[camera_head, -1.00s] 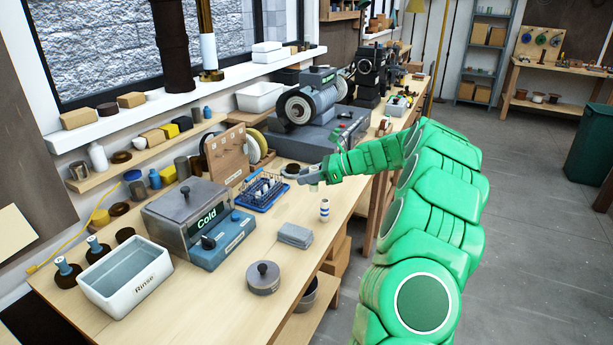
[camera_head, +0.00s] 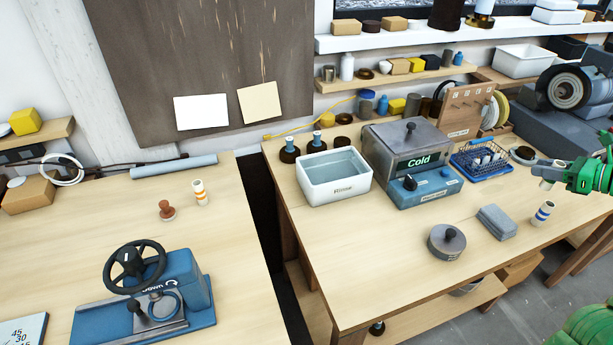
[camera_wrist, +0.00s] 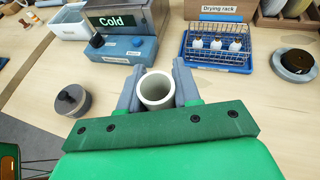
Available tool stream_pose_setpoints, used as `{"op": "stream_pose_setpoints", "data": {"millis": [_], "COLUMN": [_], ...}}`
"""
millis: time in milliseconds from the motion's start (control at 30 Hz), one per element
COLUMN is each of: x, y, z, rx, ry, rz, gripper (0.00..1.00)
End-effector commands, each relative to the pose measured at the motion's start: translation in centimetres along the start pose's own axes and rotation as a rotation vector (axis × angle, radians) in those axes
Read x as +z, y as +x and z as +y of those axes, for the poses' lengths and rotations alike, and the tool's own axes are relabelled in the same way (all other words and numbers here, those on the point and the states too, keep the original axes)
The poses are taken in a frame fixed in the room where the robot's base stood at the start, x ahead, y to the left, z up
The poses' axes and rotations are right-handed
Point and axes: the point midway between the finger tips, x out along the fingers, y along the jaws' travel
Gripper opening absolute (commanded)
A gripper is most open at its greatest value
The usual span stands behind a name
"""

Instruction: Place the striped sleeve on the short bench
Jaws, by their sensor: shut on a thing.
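My gripper (camera_head: 548,170) is at the right edge of the head view, above the right-hand workbench. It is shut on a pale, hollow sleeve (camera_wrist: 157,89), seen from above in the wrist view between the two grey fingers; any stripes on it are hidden. A white sleeve with blue stripes (camera_head: 543,212) stands upright on the workbench, below and apart from my gripper. A white sleeve with orange stripes (camera_head: 200,193) stands upright on the left bench (camera_head: 105,215). I cannot tell for sure which bench is the short one.
The left bench holds a brown knobbed stamp (camera_head: 166,210) and a blue handwheel device (camera_head: 160,290). A dark gap (camera_head: 258,210) separates the benches. The workbench holds a rinse tub (camera_head: 333,177), a Cold unit (camera_head: 410,160), a drying rack (camera_head: 482,160), a grey block (camera_head: 496,222) and a lidded pot (camera_head: 446,241).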

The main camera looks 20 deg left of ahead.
Motion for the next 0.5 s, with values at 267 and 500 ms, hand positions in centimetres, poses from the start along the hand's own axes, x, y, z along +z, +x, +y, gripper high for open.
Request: {"op": "stream_pose_setpoints", "data": {"millis": [267, 500], "x": [2.5, 5.4], "y": [-1.1, -0.1], "z": [0.0, 0.5], "rx": [-0.001, 0.023], "ry": [-0.004, -0.009], "rz": [0.000, 0.000], "gripper": [0.04, 0.04]}}
